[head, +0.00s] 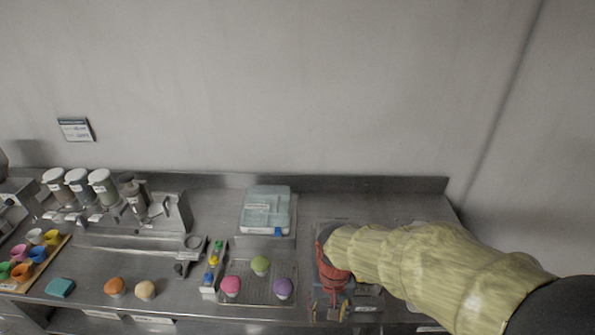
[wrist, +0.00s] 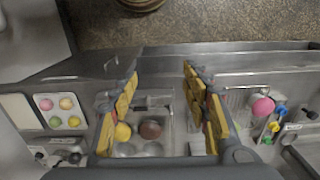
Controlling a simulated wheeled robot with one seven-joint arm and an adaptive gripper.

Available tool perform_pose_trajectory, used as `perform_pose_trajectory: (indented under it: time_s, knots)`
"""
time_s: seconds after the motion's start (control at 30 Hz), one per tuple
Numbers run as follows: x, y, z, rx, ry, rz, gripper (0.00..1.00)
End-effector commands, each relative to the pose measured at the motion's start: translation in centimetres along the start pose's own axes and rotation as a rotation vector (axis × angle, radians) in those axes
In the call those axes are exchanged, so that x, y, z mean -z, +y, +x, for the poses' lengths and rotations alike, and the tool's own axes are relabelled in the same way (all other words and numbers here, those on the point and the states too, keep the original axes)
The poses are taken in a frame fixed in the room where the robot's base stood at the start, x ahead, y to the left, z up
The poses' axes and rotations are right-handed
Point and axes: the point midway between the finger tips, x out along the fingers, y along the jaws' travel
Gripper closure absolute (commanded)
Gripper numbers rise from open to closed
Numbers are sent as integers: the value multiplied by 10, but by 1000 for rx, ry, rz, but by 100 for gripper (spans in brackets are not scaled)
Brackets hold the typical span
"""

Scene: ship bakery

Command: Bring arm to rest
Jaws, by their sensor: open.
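My gripper (head: 330,308) hangs at the right end of the steel counter in the head view, below my yellow-sleeved arm. In the wrist view its two yellow-padded fingers (wrist: 160,72) stand wide apart with nothing between them. The gripper is open and empty. Beyond and below the fingers is a clear tray (wrist: 166,103) holding a yellow ball (wrist: 123,131) and a brown ball (wrist: 151,129). My arm and gripper hide most of this area in the head view.
A wire rack (head: 256,293) with pink, green and purple-topped cupcakes lies left of my gripper. A scale-like box (head: 266,208) stands behind it. Orange and tan cupcakes, a teal sponge (head: 60,288) and coloured cups are farther left.

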Motion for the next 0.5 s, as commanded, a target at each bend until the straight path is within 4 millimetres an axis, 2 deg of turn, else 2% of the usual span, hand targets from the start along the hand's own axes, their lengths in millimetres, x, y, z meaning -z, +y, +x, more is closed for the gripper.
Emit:
perform_pose_trajectory:
  time_s: [0.1, 0.2, 0.5]
  knots:
    - [-2, 1, 0, -2, -7, -42, 53]
    - [-17, 6, 5, -11, -37, -93, 53]
    - [-45, 26, -19, 1, 4, -186, 53]
